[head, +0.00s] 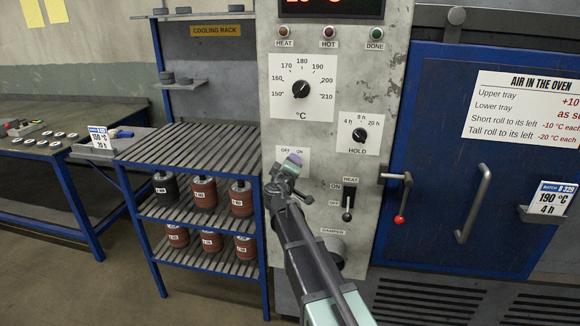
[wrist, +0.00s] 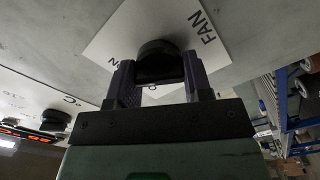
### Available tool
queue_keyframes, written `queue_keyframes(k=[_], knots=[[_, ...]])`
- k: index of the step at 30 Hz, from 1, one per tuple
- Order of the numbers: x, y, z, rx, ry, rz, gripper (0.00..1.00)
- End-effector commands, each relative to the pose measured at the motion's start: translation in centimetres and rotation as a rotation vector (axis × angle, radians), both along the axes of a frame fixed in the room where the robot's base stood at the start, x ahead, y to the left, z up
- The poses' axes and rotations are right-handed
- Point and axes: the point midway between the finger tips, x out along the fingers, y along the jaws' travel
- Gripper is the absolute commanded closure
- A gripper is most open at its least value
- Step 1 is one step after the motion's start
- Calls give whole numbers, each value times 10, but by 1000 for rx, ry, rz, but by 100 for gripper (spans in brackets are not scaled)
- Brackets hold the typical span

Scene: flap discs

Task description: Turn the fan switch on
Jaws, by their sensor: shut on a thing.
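The fan switch is a round black knob (wrist: 160,55) on a white plate marked FAN (wrist: 125,38), seen close up in the wrist view. My gripper (wrist: 160,78) has one finger on each side of the knob and is shut on it. In the head view my gripper (head: 291,166) is at the fan plate (head: 304,161), whose OFF and ON marks show above it. The gripper hides the knob there. The knob's pointer is hidden, so I cannot tell which mark it faces.
The heat switch (head: 347,207) with its lever stands right of my gripper, above the damper (head: 334,250). The hold dial (head: 360,135) and temperature dial (head: 301,89) are above. The cooling rack (head: 205,148) stands left.

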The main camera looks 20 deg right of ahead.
Motion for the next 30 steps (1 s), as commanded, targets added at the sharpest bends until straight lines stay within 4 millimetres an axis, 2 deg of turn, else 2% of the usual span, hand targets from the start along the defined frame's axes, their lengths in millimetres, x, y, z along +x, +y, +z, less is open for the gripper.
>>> queue_keyframes(k=[13, 14, 18, 19, 26, 30], knots=[[-1, 0, 0, 13, -7, 0, 78], [-1, 0, 0, 13, -7, 0, 52], [0, 0, 0, 12, -7, 0, 31], [0, 0, 0, 12, -7, 0, 29], [-1, 0, 0, 11, -6, 0, 29], [-13, 6, 0, 12, -6, 1, 29]])
